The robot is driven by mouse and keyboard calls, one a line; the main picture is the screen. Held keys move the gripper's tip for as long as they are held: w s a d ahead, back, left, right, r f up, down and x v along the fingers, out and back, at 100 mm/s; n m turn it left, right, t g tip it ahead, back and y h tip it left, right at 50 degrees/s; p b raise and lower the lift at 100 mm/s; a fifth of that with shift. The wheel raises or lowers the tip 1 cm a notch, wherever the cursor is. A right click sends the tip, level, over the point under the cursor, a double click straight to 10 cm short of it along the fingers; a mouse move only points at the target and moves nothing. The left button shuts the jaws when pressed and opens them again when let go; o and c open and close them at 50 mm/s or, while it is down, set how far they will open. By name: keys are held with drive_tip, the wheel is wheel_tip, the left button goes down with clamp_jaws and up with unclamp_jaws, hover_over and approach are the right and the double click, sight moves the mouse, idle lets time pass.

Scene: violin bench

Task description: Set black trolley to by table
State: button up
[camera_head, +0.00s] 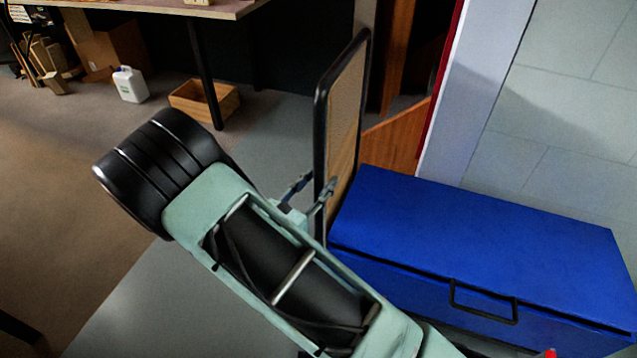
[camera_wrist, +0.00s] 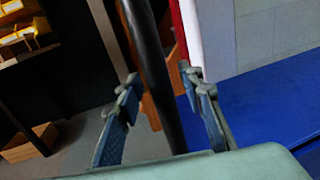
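The black trolley (camera_head: 320,130) shows as an upright black tubular handle frame at the centre of the head view, left of a blue chest. My arm hides its lower part. My gripper (camera_head: 318,184) is at the handle's near upright. In the wrist view the black handle bar (camera_wrist: 158,85) runs between the two blue-padded fingers of my gripper (camera_wrist: 160,82). The fingers stand apart, with gaps visible beside the bar, so it is open around the bar. The table (camera_head: 160,6) stands at the upper left of the head view, with a dark leg.
The blue chest (camera_head: 480,230) with a black handle stands close on the right, by a pale wall (camera_head: 580,110). A wooden box (camera_head: 205,100) and a white jug (camera_head: 130,84) are on the floor near the table. The floor at left is mostly clear.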

drive_tip(key=shift+c, duration=0.5)
clamp_jaws()
drive_tip(key=shift+s+d, duration=0.1)
drive_tip(key=shift+d, duration=0.1)
